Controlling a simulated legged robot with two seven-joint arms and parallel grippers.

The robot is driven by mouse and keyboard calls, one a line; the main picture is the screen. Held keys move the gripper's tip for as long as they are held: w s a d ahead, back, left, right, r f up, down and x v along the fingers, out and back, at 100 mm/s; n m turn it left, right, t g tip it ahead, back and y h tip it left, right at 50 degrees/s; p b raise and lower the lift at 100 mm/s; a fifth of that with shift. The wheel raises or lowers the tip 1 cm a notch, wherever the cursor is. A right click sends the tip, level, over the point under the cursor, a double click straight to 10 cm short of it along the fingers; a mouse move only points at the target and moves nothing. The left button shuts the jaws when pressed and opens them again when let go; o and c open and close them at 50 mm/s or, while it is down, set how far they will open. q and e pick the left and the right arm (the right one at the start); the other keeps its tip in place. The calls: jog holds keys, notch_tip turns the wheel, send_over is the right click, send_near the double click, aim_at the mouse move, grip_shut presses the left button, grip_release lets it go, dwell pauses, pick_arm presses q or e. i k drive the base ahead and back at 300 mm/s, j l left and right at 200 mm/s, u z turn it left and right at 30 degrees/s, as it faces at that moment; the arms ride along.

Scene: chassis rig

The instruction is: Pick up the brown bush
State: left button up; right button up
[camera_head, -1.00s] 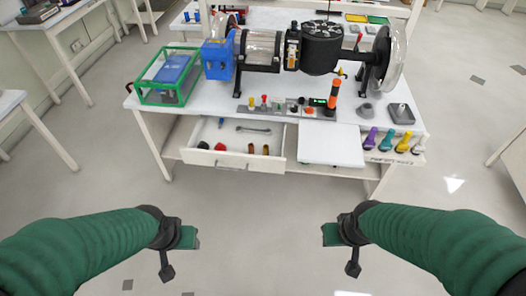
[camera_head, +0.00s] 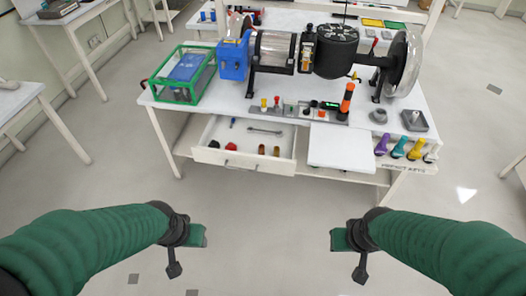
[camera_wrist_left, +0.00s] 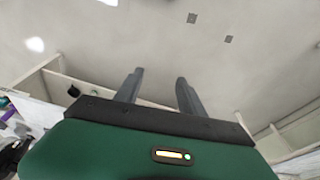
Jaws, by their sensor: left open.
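Two small brown cylindrical pieces stand near the front right of the open drawer, a left one (camera_head: 262,149) and a right one (camera_head: 276,151). They look like bushes; I cannot tell them apart in detail. My left gripper (camera_head: 198,236) hangs in front of the bench, well short of the drawer. In the left wrist view its two fingers (camera_wrist_left: 160,85) are apart with nothing between them, above bare floor. My right gripper (camera_head: 340,240) is also in front of the bench, away from everything; its fingers are not clear.
The open drawer (camera_head: 215,158) also holds red and dark pieces and a wrench (camera_head: 265,131). A white board (camera_head: 342,148) juts out right of it.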

aim_at(261, 147)
jog(key=i+j+z, duration=0.1)
jog(key=i+j, duration=0.15)
jog(key=i+j+z, duration=0.25)
jog(key=i+j, duration=0.2)
jog(key=j, duration=0.25)
jog(key=i+j+z, duration=0.1)
jog(key=j, duration=0.25)
jog(key=i+j+z, duration=0.15)
jog(key=i+j, duration=0.15)
jog(key=i+j+z, duration=0.1)
jog(key=j, duration=0.35)
jog(key=i+j+z, duration=0.1)
jog(key=j, duration=0.35)
jog(key=i+j+z, duration=0.15)
jog(key=j, duration=0.25)
jog(key=i, duration=0.1)
